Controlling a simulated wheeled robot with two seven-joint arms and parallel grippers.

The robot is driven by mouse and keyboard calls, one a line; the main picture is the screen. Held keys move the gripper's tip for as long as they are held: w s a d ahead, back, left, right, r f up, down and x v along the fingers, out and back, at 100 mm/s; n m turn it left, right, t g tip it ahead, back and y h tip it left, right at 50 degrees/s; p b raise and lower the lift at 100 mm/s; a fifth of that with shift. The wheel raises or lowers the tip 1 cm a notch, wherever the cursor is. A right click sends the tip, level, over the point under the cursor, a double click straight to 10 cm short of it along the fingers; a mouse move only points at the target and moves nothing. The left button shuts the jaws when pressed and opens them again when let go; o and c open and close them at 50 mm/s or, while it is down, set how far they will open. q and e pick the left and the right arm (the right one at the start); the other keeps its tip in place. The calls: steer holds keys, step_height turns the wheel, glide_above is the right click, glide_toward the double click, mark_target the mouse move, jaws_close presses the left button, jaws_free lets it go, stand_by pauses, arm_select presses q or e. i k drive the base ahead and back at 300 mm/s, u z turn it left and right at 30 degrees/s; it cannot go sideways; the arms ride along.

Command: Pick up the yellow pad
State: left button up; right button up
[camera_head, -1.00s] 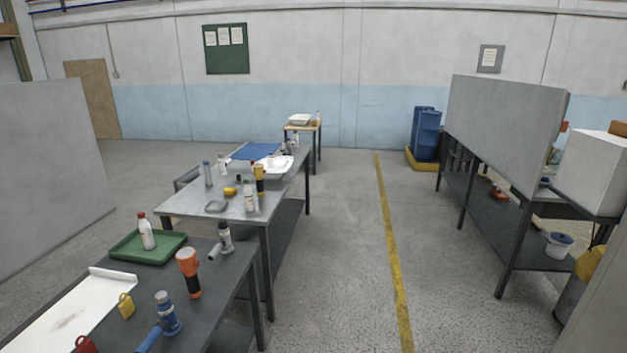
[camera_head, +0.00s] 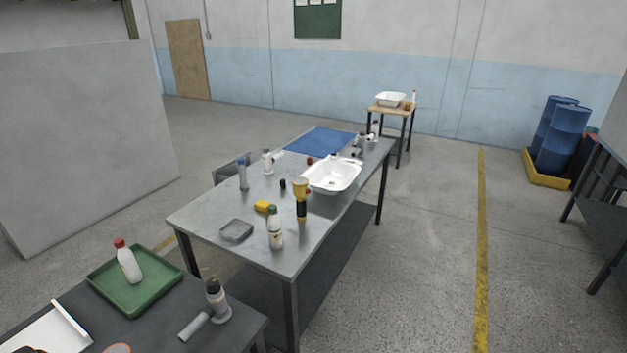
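A small yellow object (camera_head: 262,206), which looks like the yellow pad, lies on the middle grey table (camera_head: 205,213). It is near the table's left-front part, behind a shallow grey tray (camera_head: 236,230) and to the left of a yellow and black flashlight (camera_head: 301,199). Neither of my grippers shows in the head view.
A white basin (camera_head: 331,174) and a blue mat (camera_head: 320,141) lie farther back on the same table. A nearer table holds a green tray (camera_head: 158,292) with a red-capped bottle (camera_head: 128,261). The floor right of the middle table is clear up to the yellow line (camera_head: 481,250).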

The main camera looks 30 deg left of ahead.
mark_target(261, 205)
steer(key=i, duration=2.95)
steer(key=u, duration=3.05)
steer(key=i, duration=0.35)
steer(key=u, duration=1.35)
steer(key=i, duration=0.2)
steer(key=z, duration=2.45)
